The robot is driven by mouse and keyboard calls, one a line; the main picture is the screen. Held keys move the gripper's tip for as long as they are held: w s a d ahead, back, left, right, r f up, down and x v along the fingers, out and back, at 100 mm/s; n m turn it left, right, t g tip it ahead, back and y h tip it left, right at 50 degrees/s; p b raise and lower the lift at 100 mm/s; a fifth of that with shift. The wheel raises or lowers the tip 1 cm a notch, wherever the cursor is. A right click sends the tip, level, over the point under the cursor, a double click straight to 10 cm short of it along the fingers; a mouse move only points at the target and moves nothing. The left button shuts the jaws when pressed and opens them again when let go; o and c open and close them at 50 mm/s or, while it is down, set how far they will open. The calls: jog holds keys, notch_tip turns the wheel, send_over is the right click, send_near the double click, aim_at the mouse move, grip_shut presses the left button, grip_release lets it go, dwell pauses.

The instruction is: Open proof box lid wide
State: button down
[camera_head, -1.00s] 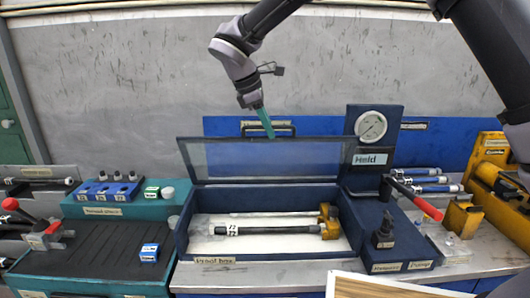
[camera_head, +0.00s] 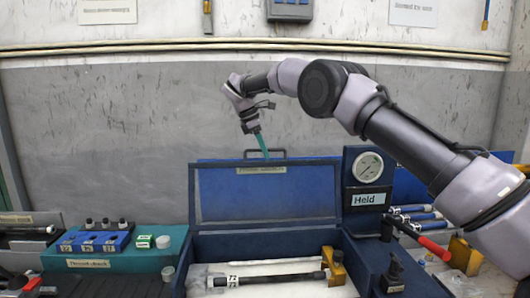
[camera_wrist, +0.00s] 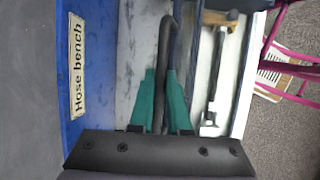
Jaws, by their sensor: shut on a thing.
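The proof box (camera_head: 205,250) is dark blue, and its framed, see-through lid (camera_head: 197,190) stands raised, close to upright, at its back edge. My gripper (camera_head: 265,156) is at the lid's top edge. In the wrist view its green fingers (camera_wrist: 162,105) lie on either side of a dark bar, the lid handle (camera_wrist: 165,45), and are shut on it. Inside the box lies a dark hose (camera_head: 275,280) with a "72" tag and a brass-coloured end fitting (camera_head: 333,266). The hose also shows in the wrist view (camera_wrist: 216,65).
A pressure gauge block (camera_head: 369,168) marked "Held" stands right of the lid. A red-handled lever (camera_head: 425,241) is beside it. A teal thread-check stand (camera_head: 130,262) is at left. A blue panel marked "Hose bench" (camera_wrist: 68,100) lies beyond the lid. The grey wall is behind.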

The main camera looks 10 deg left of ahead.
jog(key=shift+w+a+f, duration=0.25)
jog(key=shift+w+f, duration=0.05)
jog(key=shift+w, duration=0.4)
jog(key=c, duration=0.9)
grip_release()
jog(key=shift+s, duration=0.15)
